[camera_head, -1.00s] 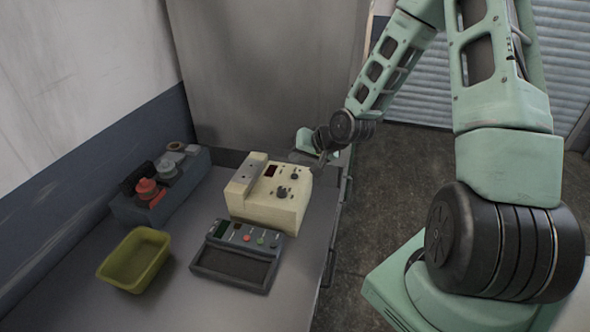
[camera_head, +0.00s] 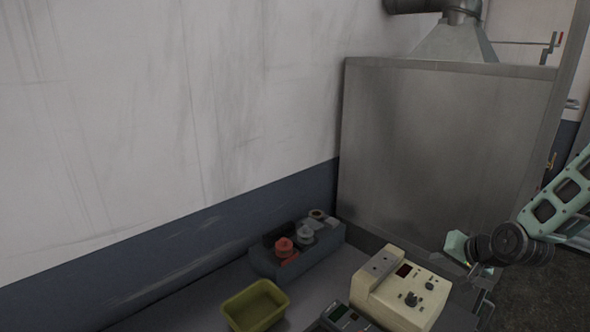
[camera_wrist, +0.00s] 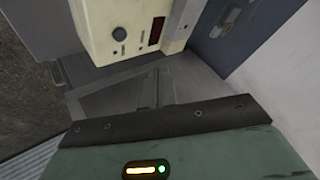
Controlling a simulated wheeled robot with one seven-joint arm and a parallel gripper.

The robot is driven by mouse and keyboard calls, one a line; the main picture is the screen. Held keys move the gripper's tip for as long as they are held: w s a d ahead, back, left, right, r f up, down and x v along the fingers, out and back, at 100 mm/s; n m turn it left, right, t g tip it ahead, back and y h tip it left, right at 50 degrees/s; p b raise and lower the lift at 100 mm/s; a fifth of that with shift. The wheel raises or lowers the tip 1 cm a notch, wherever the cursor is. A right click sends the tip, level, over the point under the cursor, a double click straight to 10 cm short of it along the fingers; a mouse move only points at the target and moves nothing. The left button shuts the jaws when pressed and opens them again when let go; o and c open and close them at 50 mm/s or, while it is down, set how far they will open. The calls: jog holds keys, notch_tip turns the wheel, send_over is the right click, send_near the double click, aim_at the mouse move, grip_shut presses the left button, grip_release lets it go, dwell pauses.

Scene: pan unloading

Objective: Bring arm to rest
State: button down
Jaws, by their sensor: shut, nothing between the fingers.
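My gripper (camera_head: 450,258) is at the lower right of the head view, at the end of my green arm with its black wrist joint. It is beside the far right corner of the cream device (camera_head: 400,290), with nothing seen in it. The fingers are small and dark in the head view. In the wrist view, the green gripper body fills the bottom, with the cream device (camera_wrist: 130,25) above it and the grey bench surface between. I cannot tell whether the gripper touches the device.
A yellow-green tray (camera_head: 256,305), empty-looking, and a dark control box (camera_head: 335,320) stand on the bench. A blue-grey box with red and grey knobs (camera_head: 297,250) stands by the wall. A tall metal panel (camera_head: 440,150) rises behind. Open floor (camera_head: 560,285) lies right of the bench.

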jog(key=s+a+n+g+b, duration=0.35)
jog(key=s+a, duration=0.25)
jog(key=a, duration=0.4)
jog(key=s+a+n+g+b, duration=0.2)
jog(key=s+a+n, duration=0.3)
jog(key=a, duration=0.4)
jog(key=s+a+r+n+g+b, duration=0.1)
jog(key=s+a+n+b, duration=0.1)
jog(key=s, duration=0.7)
jog(key=s+a+r+n+g+h+b, duration=0.1)
jog(key=s+a+n+g+b, duration=0.1)
jog(key=s+a, duration=0.3)
jog(key=s+n, duration=0.1)
jog(key=s, duration=0.3)
jog(key=shift+s+r+h, duration=0.15)
jog(key=shift+s+h, duration=0.05)
jog(key=shift+h, duration=0.1)
